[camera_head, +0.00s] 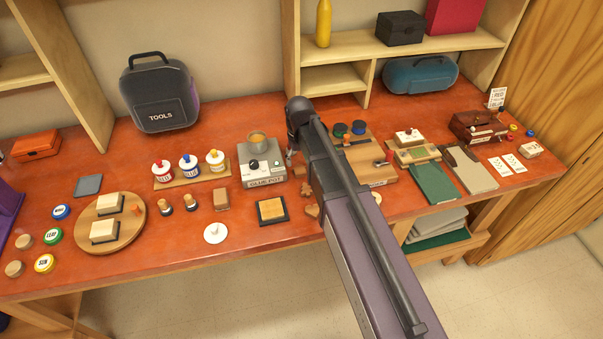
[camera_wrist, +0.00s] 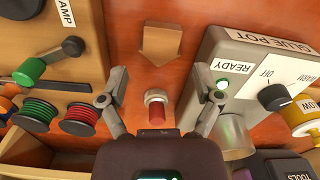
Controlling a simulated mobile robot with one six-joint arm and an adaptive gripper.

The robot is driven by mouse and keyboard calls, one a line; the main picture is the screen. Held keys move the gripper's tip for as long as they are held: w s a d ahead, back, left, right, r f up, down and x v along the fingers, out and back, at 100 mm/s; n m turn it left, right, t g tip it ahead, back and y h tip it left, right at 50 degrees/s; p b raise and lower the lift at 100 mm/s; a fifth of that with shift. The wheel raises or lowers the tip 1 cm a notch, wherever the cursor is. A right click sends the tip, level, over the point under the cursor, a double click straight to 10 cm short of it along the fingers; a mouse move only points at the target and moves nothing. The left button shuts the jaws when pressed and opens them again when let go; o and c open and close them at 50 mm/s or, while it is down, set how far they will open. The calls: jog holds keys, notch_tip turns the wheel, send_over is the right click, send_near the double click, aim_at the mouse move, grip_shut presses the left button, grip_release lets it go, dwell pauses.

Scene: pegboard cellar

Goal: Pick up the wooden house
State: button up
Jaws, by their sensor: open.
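The wooden house (camera_wrist: 160,42) is a small light-brown block with a pointed roof, lying on the red-orange bench top in the upper middle of the wrist view. In the head view the house (camera_head: 306,189) shows only partly beside my arm, right of the glue pot. My gripper (camera_wrist: 158,100) is open, its two fingers spread apart. The house lies beyond the fingertips in the wrist view, not between them. In the head view my gripper (camera_head: 291,153) hangs near the glue pot's right side.
A small red piece with a pale top (camera_wrist: 156,108) shows between the fingers. The grey glue pot box (camera_head: 262,172) stands close on one side. A wooden clamp board (camera_head: 375,172) with red and green spools (camera_wrist: 80,118) is close on the other.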

aim_at(300, 168)
jog(key=shift+f+b, duration=1.7)
jog(key=shift+f, duration=0.3)
jog(key=c, duration=0.5)
